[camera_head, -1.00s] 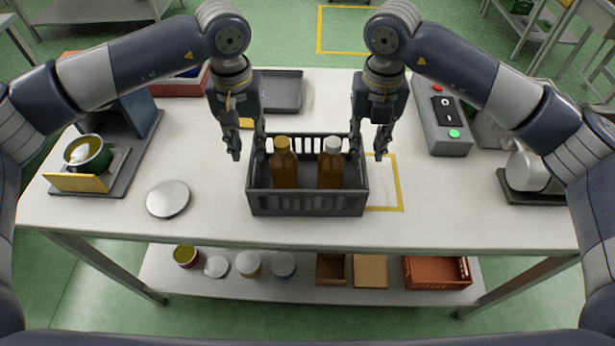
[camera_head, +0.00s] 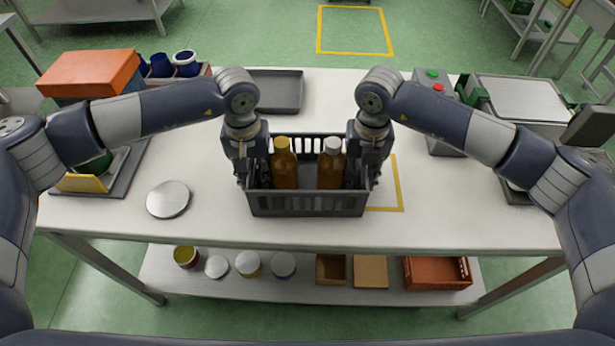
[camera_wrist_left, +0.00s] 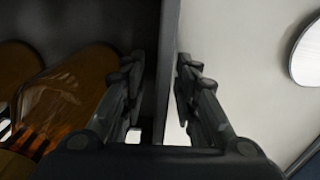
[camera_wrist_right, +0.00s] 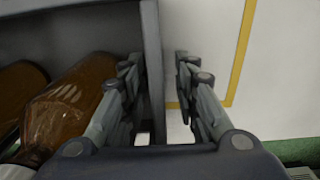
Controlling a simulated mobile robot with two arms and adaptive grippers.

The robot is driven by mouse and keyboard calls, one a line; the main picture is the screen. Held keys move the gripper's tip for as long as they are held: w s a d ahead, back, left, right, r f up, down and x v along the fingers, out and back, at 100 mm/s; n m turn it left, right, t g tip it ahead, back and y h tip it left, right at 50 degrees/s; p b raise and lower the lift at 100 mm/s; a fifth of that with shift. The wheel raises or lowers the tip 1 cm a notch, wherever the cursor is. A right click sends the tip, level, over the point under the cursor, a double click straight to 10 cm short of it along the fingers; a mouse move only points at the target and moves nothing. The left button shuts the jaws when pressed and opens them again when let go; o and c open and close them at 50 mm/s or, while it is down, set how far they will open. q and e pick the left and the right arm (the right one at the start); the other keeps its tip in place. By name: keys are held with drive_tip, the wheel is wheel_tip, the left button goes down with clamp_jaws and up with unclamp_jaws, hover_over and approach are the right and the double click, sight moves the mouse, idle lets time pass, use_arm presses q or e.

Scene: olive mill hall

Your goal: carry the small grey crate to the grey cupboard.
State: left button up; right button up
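The small grey crate (camera_head: 306,204) stands on the white table, with two brown bottles upright in it, one with a yellow cap (camera_head: 284,168) and one with a white cap (camera_head: 331,168). My left gripper (camera_head: 244,180) is at the crate's left end; in the left wrist view its open fingers (camera_wrist_left: 160,75) straddle the crate's wall (camera_wrist_left: 168,40). My right gripper (camera_head: 374,180) is at the right end; in the right wrist view its open fingers (camera_wrist_right: 158,75) straddle that wall (camera_wrist_right: 152,40), with gaps visible. I cannot make out a grey cupboard.
A round metal disc (camera_head: 168,199) lies left of the crate. A dark tray (camera_head: 277,90) is behind it. A control box (camera_head: 442,140) with buttons stands at the right. Yellow tape (camera_head: 398,180) marks the table beside the crate. The table front is clear.

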sight(251, 161)
use_arm(q)
clamp_jaws()
use_arm(e)
clamp_jaws()
use_arm(q)
drive_tip(key=shift+r, duration=0.2)
use_arm(e)
drive_tip(key=shift+r, duration=0.2)
